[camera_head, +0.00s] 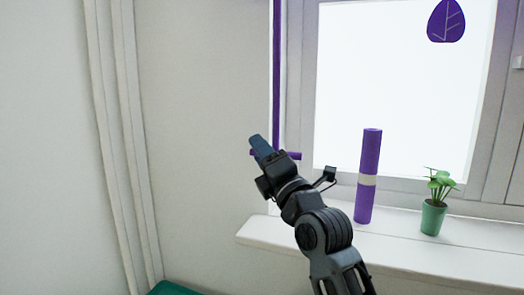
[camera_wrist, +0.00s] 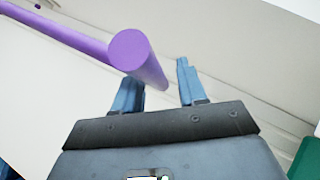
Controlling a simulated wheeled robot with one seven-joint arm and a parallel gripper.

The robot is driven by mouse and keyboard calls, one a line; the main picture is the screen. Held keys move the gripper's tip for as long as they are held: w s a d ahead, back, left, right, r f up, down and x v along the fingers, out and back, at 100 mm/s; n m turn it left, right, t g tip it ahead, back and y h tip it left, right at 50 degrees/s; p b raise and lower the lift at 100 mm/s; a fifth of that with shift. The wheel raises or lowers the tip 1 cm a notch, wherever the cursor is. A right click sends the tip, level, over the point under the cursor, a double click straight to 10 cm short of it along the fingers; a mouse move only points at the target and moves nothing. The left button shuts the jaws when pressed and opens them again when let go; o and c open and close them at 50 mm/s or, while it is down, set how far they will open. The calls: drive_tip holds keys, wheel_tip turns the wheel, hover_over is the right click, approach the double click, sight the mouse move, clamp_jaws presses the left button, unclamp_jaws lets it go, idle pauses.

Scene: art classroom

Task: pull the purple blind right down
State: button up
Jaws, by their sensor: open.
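A purple pull hangs at the left side of the window frame, a long thin vertical strip (camera_head: 276,70) with a short round crossbar (camera_head: 292,155) at its lower end. The blind itself is not visible in either view. My gripper (camera_head: 257,143) is at the crossbar and hides its middle part. In the wrist view my gripper (camera_wrist: 158,76) is open, with the rounded end of the crossbar (camera_wrist: 129,48) showing between and beyond the two blue fingers. The strip (camera_wrist: 60,28) runs off to the upper left. I cannot tell whether the fingers touch the bar.
A purple roll with a pale band (camera_head: 370,150) stands upright on the white sill (camera_head: 290,237). A potted plant (camera_head: 433,215) stands to its right. A purple leaf shape (camera_head: 446,20) is on the bright window pane (camera_head: 400,90).

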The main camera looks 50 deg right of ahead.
clamp_jaws()
idle(0.3)
idle(0.3)
